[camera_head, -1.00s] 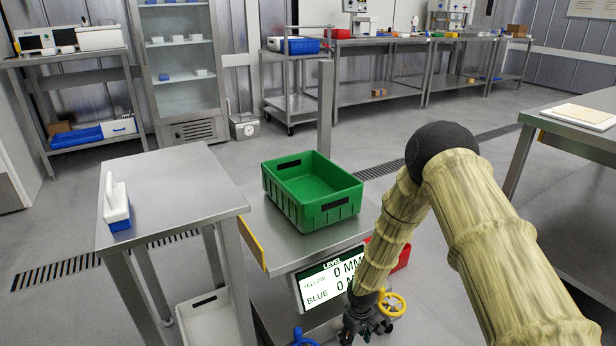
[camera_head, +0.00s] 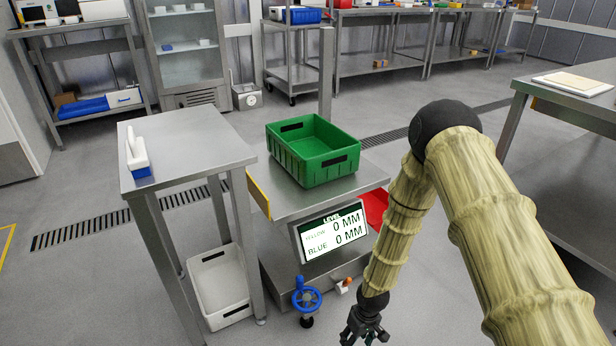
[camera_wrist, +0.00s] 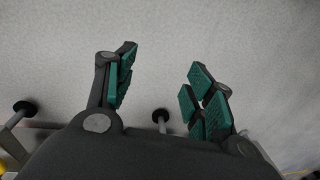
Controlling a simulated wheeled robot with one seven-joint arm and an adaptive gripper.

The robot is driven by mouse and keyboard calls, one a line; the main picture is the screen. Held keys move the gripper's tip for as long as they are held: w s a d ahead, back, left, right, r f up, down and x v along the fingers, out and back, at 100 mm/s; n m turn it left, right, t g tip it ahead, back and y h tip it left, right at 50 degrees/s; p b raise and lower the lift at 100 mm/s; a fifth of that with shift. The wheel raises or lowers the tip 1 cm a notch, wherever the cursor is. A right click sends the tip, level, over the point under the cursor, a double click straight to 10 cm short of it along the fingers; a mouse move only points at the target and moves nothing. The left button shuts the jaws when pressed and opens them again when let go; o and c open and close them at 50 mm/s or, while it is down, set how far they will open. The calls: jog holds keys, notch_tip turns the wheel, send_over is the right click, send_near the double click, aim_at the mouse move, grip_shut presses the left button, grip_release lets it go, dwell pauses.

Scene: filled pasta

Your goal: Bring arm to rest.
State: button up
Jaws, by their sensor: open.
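My gripper (camera_head: 364,330) hangs low at the bottom of the head view, below and to the right of the display stand. In the wrist view my gripper (camera_wrist: 158,88) is open, with its green-padded fingers apart and nothing between them. Beyond the fingers is bare grey floor. My arm, in a tan wrinkled cover with a black elbow, reaches up from the lower right and bends down to the gripper.
A green crate (camera_head: 343,180) stands on the metal stand. The display (camera_head: 330,232) reads 0 MM for yellow and blue. A blue handwheel (camera_head: 306,296) sits below it. A side table (camera_head: 190,150) stands left, with a white bin (camera_head: 222,285) beneath. Floor right of the gripper looks clear.

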jog(key=s+d+r+m, duration=0.2)
jog(key=s+d, duration=0.1)
jog(key=s, duration=0.7)
jog(key=s+d+r+m+h, duration=0.1)
jog(key=s+d, duration=0.1)
jog(key=s, duration=0.8)
jog(key=s+d+r+m, duration=0.2)
jog(key=s+d, duration=0.1)
jog(key=s, duration=0.6)
notch_tip(320, 180, up, 35)
jog(key=p, duration=3.6)
jog(key=shift+s, duration=0.2)
